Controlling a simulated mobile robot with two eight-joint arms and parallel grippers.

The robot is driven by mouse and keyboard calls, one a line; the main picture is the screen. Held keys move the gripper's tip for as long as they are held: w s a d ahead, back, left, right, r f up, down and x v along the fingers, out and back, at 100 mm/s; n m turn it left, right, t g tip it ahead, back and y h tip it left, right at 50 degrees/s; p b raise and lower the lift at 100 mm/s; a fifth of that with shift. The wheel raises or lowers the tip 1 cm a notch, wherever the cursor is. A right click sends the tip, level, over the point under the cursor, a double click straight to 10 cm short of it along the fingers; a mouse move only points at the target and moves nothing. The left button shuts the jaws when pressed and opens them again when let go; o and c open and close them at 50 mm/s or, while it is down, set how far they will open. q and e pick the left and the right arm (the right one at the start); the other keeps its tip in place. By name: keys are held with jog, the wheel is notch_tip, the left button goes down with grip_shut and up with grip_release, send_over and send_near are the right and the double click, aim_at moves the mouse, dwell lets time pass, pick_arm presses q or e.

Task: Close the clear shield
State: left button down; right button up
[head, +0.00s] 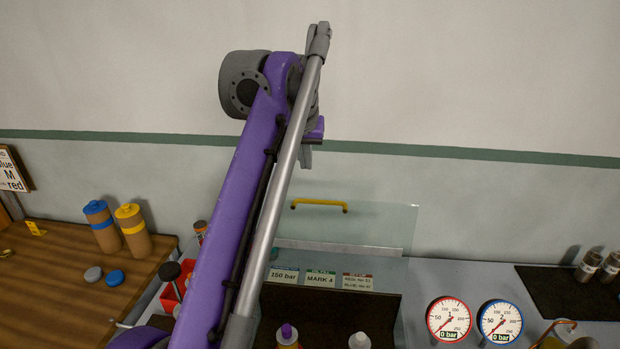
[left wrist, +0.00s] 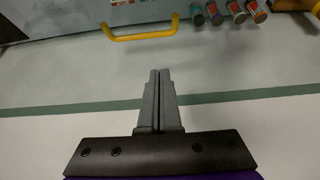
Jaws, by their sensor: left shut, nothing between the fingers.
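The clear shield (head: 385,228) stands raised, a see-through panel at the back of the bench, in front of the wall. Its yellow handle (head: 319,207) is along its upper edge. In the left wrist view the yellow handle (left wrist: 142,37) lies beyond the fingertips, a little to the left, not touched. My left gripper (head: 306,160) is above the handle and slightly left of it in the head view. Its fingers (left wrist: 160,74) are shut together with nothing between them. My purple left arm hides the left part of the shield. My right gripper is not in view.
Labelled cards (head: 320,279) and a dark panel (head: 330,312) lie below the shield, with bottles (head: 287,337) in front. Two gauges (head: 449,319) stand to the right. A wooden table (head: 50,285) with two capped bottles (head: 133,231) is at left. Several small cans (left wrist: 215,14) show in the wrist view.

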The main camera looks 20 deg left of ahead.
pick_arm(q)
jog(key=shift+a+r, duration=0.1)
jog(key=shift+a, duration=0.1)
jog(key=shift+a+f, duration=0.15)
jog(key=shift+f, duration=0.1)
jog(key=b+x, duration=0.2)
jog(key=x, duration=0.7)
jog(key=s, duration=0.2)
jog(key=s+d, duration=0.1)
jog(key=s, duration=0.1)
jog(key=shift+r, duration=0.25)
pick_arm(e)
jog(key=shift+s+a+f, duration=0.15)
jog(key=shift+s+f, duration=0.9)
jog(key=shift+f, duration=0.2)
pick_arm(q)
jog(key=shift+s+a, duration=0.1)
jog(key=shift+a, duration=0.05)
